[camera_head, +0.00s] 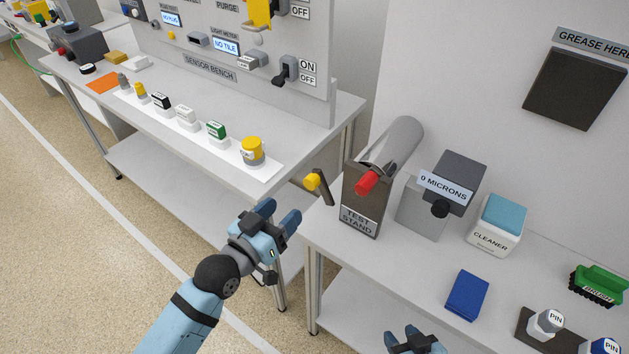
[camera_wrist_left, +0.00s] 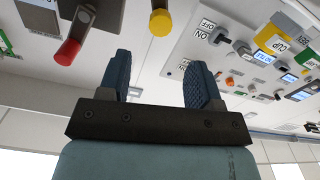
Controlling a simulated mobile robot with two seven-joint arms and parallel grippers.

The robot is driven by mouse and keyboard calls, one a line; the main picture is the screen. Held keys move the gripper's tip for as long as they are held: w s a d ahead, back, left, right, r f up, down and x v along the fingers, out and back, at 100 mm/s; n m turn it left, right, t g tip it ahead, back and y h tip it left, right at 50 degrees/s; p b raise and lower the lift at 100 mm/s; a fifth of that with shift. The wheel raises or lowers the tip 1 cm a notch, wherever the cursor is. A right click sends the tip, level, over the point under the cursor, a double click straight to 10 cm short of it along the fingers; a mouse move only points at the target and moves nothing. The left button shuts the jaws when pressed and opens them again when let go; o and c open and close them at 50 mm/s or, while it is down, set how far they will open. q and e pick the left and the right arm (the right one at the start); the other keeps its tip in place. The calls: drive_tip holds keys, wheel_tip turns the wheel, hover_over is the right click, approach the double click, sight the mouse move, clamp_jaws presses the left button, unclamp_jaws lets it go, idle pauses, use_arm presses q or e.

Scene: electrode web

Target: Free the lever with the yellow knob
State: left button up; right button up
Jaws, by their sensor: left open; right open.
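The yellow knob (camera_head: 312,181) is on the end of a dark lever (camera_head: 325,187) at the left side of the test stand (camera_head: 363,205). The knob also shows in the left wrist view (camera_wrist_left: 160,22), above and between my fingers. My right gripper (camera_head: 412,340) is open at the bottom edge, partly cut off by the frame.
A meter reading "0 MICRONS" (camera_head: 445,186), a cleaner tub (camera_head: 497,225), a blue block (camera_head: 467,295) and a green brush (camera_head: 599,285) are on the right bench. The sensor bench (camera_head: 215,160) stands at the left, with a gap between the benches.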

sight(309, 185)
use_arm(q)
drive_tip(key=x, duration=1.1)
use_arm(e)
drive_tip(key=shift+w+d, duration=0.35)
